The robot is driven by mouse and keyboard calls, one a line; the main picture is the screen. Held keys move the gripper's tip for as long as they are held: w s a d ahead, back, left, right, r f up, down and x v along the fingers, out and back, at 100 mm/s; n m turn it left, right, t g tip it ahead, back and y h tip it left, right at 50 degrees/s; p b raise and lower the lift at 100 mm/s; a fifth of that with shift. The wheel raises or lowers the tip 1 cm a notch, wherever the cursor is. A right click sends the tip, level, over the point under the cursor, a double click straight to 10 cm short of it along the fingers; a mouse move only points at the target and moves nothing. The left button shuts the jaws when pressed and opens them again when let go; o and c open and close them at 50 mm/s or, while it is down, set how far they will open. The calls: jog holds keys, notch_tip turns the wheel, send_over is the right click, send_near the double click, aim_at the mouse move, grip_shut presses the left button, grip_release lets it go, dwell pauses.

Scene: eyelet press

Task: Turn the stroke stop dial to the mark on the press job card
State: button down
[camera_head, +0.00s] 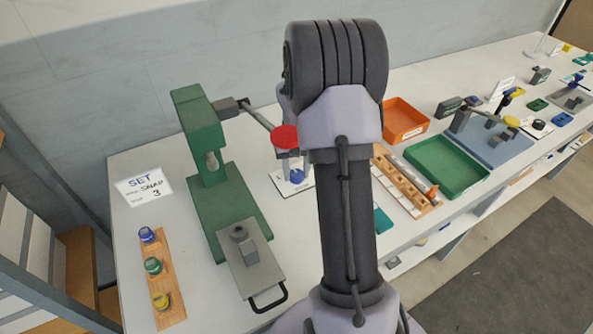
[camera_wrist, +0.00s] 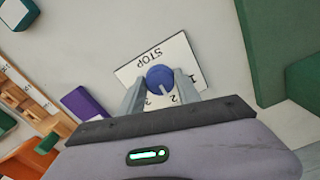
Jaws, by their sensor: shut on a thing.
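The stroke stop dial is a blue round knob (camera_wrist: 160,76) on a white plate (camera_wrist: 136,66) marked STOP, with the numbers 1, 2 and 3 around it. A pale pointer line on the knob points roughly toward the 2. My gripper (camera_wrist: 160,84) is shut on the knob, one finger on each side. In the head view the blue dial (camera_head: 297,176) shows below my wrist, partly hidden by my arm. The press job card (camera_head: 145,187) is white, left of the green press (camera_head: 205,140); it reads SET, SNAP and 3.
The press lever's red knob (camera_head: 285,136) is close beside my wrist. A wooden strip (camera_head: 168,295) with several coloured pieces lies front left. A grey slide (camera_head: 255,280) lies at the press base. Orange (camera_head: 402,118) and green (camera_head: 447,165) trays stand right.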

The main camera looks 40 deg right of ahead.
aim_at(297, 173)
jog(key=shift+m, duration=0.3)
jog(key=m, duration=0.5)
jog(key=shift+m, duration=0.3)
jog(key=m, duration=0.5)
jog(key=shift+m, duration=0.3)
jog(key=c, duration=0.9)
grip_release()
jog(key=shift+o, duration=0.2)
notch_tip(297, 173, up, 18)
jog(key=p, duration=0.7)
jog(key=shift+f, duration=0.25)
